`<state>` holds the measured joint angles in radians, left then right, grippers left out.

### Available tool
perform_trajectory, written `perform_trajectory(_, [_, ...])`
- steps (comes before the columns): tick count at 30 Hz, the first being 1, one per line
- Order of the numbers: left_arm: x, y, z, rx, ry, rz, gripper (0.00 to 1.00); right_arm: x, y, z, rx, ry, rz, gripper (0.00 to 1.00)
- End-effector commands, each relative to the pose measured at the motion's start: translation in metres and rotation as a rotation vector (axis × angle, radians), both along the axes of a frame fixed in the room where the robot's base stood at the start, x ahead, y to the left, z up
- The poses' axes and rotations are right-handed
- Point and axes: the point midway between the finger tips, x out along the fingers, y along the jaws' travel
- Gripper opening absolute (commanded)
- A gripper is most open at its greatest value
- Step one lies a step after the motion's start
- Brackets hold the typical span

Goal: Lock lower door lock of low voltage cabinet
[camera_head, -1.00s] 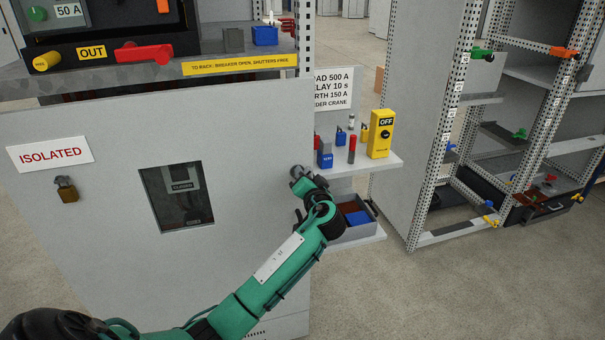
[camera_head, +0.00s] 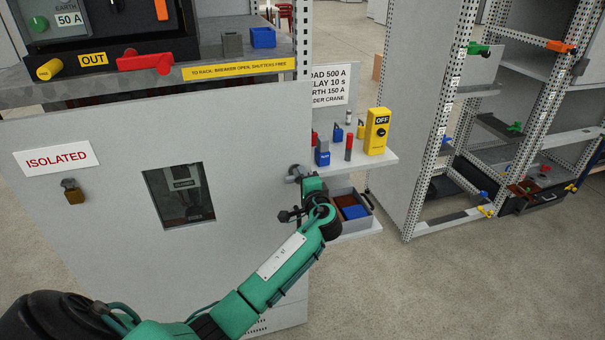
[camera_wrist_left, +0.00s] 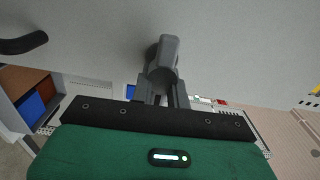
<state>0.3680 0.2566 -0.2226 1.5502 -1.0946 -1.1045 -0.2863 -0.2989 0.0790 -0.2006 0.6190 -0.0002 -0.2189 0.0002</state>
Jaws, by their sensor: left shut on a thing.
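The low voltage cabinet's grey door (camera_head: 100,240) fills the left and middle of the head view. A grey lock knob (camera_head: 296,171) sits near its right edge. My left gripper (camera_head: 303,177) is at this knob. In the left wrist view, the left gripper's fingers (camera_wrist_left: 163,92) are shut on the grey lock knob (camera_wrist_left: 164,60), which stands out from the door. A black handle (camera_wrist_left: 22,43) is on the door at the left of that view. The lock's inner bolt is hidden. My right gripper is not in view.
A shelf with a yellow OFF box (camera_head: 376,132) and small parts stands right of the door. Below it is a grey tray (camera_head: 366,207) with blue and brown items. A padlock (camera_head: 73,191) hangs under the ISOLATED sign (camera_head: 56,159).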

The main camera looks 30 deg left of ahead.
Motion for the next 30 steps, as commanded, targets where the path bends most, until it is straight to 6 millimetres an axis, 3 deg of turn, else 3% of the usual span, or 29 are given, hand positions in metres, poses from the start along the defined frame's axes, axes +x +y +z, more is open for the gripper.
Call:
perform_trajectory(19, [0.0002,-0.0008,-0.0013,0.032,0.039,-0.002,0.00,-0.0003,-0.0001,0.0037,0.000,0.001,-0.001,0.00])
perform_trajectory(20, [0.0002,-0.0008,-0.0013,0.032,0.039,-0.002,0.22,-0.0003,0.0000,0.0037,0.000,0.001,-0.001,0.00])
perform_trajectory(22, [0.0002,-0.0007,-0.0012,0.031,0.038,-0.002,0.36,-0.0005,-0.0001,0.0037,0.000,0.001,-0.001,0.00])
perform_trajectory(30, [0.0000,-0.0005,-0.0010,0.031,0.037,-0.001,0.38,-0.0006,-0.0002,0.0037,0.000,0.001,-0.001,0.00])
